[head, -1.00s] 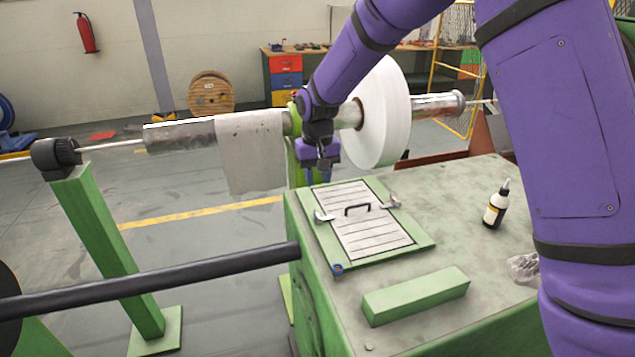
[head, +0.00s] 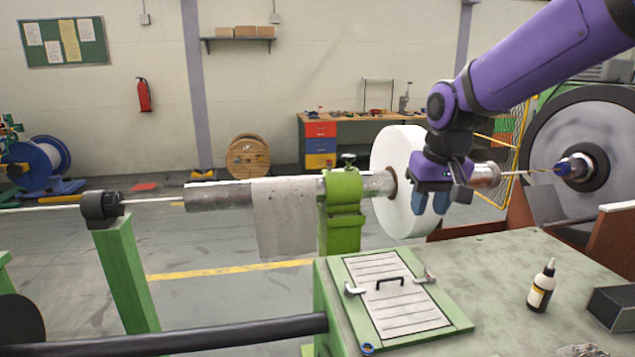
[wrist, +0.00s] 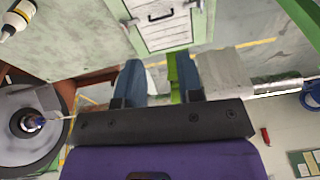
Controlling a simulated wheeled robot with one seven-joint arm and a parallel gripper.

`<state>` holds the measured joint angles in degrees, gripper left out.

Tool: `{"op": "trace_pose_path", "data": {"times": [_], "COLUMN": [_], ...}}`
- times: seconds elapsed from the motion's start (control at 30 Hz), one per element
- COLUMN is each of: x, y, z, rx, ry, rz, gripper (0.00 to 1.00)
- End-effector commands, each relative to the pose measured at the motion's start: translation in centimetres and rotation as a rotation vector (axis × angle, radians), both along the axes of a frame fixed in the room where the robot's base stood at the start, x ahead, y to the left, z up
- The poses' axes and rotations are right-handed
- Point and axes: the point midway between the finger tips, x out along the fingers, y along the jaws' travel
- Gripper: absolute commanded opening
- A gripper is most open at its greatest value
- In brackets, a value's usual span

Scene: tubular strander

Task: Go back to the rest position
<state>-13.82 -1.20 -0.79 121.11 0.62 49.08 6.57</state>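My gripper (head: 430,202) hangs below the purple arm at the right of the head view, with its blue fingers pointing down. It appears in front of the white roll (head: 388,160); I cannot tell the exact gap. In the wrist view my gripper (wrist: 160,82) has its two blue fingers apart, with nothing held between them. The rest position has no visible mark.
A metal tube (head: 220,196) with a grey cloth (head: 282,215) runs through a green clamp (head: 342,210). Below is a green machine top (head: 490,270) with a hatch (head: 395,298), a bottle (head: 541,287) and a dark box (head: 614,308). A large reel (head: 553,130) stands right.

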Motion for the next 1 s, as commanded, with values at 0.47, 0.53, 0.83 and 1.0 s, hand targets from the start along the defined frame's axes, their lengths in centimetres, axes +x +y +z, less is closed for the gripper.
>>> {"op": "trace_pose_path", "data": {"times": [0.47,0.53,0.83,1.0], "x": [-12.8,-14.8,-21.5,-23.1], "y": [-6.9,-7.6,-9.7,-10.0], "z": [5.2,5.4,4.8,4.4], "rx": [0.007,0.005,-0.008,-0.013], "ry": [-0.152,-0.173,-0.252,-0.271], "rz": [-0.063,-0.071,-0.105,-0.113], "gripper": [0.34,0.34,0.34,0.34]}}
